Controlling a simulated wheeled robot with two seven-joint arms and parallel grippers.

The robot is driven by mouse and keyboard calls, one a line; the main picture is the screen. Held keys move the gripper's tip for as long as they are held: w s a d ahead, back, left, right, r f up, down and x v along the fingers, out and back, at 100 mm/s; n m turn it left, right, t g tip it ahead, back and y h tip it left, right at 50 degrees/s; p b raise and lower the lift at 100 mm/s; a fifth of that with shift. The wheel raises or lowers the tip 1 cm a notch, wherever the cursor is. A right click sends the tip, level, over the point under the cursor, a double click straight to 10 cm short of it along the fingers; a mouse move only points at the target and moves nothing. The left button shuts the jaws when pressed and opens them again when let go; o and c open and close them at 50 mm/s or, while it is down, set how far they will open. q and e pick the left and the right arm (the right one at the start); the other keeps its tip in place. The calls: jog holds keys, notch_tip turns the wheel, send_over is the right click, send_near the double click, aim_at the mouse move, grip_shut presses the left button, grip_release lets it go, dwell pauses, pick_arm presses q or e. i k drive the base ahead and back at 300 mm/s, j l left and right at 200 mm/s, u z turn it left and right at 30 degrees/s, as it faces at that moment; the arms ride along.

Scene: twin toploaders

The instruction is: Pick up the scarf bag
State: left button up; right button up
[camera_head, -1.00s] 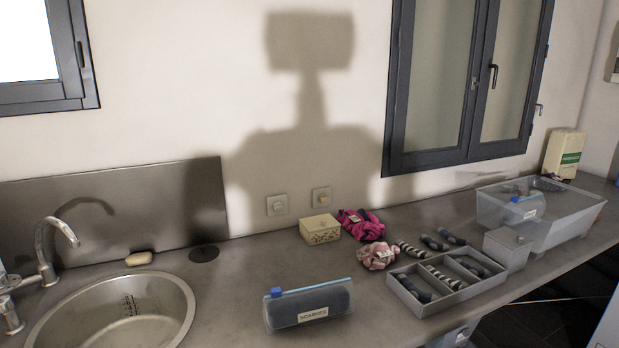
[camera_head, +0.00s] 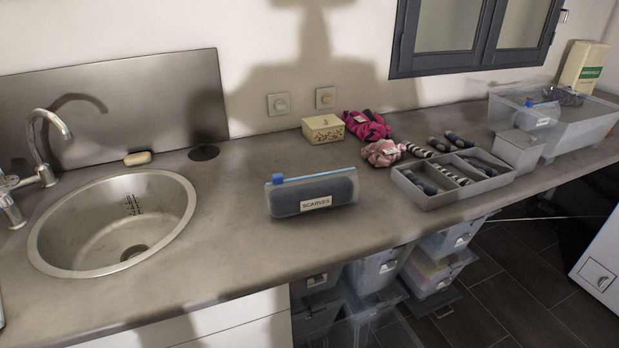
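The scarf bag (camera_head: 312,192) is a dark, clear-fronted pouch with a blue zip edge, a blue slider at its top left and a label reading SCARVES. It stands on the grey counter (camera_head: 230,235) near the front edge, right of the sink. Nothing touches it. Neither of my grippers shows in the head view.
The round sink (camera_head: 80,225) and tap lie left. A grey divided tray (camera_head: 455,195) with dark rolled items is right of the bag. A small patterned box (camera_head: 323,130), pink bundles (camera_head: 366,126) and a clear bin (camera_head: 580,125) stand behind and right. Clear boxes (camera_head: 375,270) sit below the counter.

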aim_at(311, 195)
jog(key=i+l+u, duration=0.1)
jog(key=l, duration=1.1)
jog(key=l+u, duration=0.1)
jog(key=l, duration=0.25)
